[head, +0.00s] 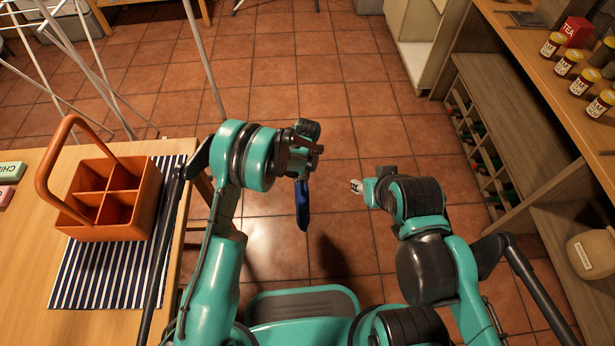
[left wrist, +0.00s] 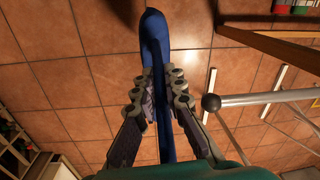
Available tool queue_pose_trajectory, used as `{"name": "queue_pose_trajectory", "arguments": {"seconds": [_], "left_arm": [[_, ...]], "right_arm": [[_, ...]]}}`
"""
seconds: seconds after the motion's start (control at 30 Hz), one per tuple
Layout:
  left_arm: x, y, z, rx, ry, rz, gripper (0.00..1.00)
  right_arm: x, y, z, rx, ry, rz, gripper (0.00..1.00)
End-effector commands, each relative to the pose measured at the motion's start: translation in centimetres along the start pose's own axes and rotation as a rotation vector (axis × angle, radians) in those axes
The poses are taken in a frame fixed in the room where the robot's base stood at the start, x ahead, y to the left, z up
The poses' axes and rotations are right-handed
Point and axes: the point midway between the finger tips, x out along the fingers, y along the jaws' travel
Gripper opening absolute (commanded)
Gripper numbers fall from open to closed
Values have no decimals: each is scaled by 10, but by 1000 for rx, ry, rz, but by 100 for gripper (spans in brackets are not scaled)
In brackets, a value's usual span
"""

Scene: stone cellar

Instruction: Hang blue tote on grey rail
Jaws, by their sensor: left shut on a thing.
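The blue tote (head: 302,205) hangs below my left gripper (head: 308,150) over the tiled floor, seen narrow and edge-on in the head view. In the left wrist view the tote (left wrist: 155,40) runs between the two fingers of my left gripper (left wrist: 162,85), which are shut on it. A grey bar (left wrist: 265,97) with a dark ball end lies to the right of the fingers in that view, apart from the tote; it looks like the grey rail. I cannot pick it out in the head view. My right gripper (head: 368,189) is small and partly hidden; its opening is unclear.
A wooden table (head: 25,250) at left bears an orange divided caddy (head: 120,232) on a striped mat (head: 75,285). Thin white rack poles (head: 200,55) stand behind it. A wooden shelf unit (head: 535,110) with several jars is at right. Open tiled floor lies between.

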Motion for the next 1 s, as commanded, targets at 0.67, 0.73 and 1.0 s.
{"name": "queue_pose_trajectory", "arguments": {"seconds": [0.67,0.73,1.0], "left_arm": [[6,-50,-9,-1,0,0,0],[6,-54,-10,-1,0,0,0],[7,-74,-13,-1,0,0,0]], "right_arm": [[0,0,0,0,0,0,40],[0,0,0,0,0,0,40],[0,0,0,0,0,0,40]]}}
